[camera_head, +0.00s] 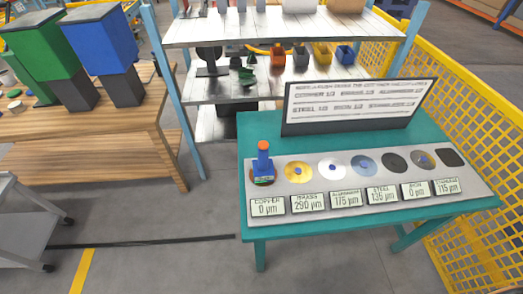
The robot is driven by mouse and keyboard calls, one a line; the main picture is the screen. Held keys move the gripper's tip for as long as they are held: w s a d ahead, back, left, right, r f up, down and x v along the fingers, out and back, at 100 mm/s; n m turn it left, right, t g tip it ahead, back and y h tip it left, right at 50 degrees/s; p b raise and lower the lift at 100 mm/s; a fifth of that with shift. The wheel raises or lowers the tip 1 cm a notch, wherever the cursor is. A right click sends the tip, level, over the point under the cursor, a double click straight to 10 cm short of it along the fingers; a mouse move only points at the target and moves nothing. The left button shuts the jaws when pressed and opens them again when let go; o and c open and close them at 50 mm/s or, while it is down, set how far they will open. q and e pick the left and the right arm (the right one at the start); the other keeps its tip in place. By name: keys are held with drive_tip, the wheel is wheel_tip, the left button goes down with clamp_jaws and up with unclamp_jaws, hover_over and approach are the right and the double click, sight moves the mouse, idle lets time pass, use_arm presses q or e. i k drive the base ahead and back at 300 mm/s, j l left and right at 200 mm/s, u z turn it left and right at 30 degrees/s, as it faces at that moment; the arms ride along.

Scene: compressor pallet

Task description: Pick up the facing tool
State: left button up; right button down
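A blue upright tool with an orange-red top (264,158) stands at the left end of the grey panel (310,177) on the teal table; it looks like the facing tool. It stands over the position labelled copper and hides most of the disc there. To its right lies a row of round discs: a gold one (298,171), a white one (331,168), a blue-grey one (364,166), a dark one (394,162) and a brownish one (423,160). Neither of my grippers is in view.
A sign board (355,105) stands at the table's back. Shelves (270,92) with bins are behind. A wooden workbench (105,135) with green and blue containers is at left, a grey cart (35,220) lower left. Yellow mesh fence (470,110) borders the right.

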sight(263, 169)
drive_tip(key=j+z, duration=0.1)
drive_tip(key=z, duration=0.6)
drive_tip(key=j+z, duration=0.25)
drive_tip(key=j, duration=0.25)
drive_tip(key=j+z, duration=0.3)
drive_tip(key=j, duration=0.2)
drive_tip(key=k+j+z, duration=0.25)
drive_tip(key=j, duration=0.2)
drive_tip(key=j+z, duration=0.25)
drive_tip(key=j, duration=0.25)
drive_tip(key=k+j, duration=0.15)
drive_tip(key=j, duration=0.2)
drive_tip(key=k+j, duration=0.1)
drive_tip(key=j, duration=0.25)
drive_tip(key=k+j, duration=0.15)
drive_tip(key=j, duration=0.2)
drive_tip(key=z, duration=0.05)
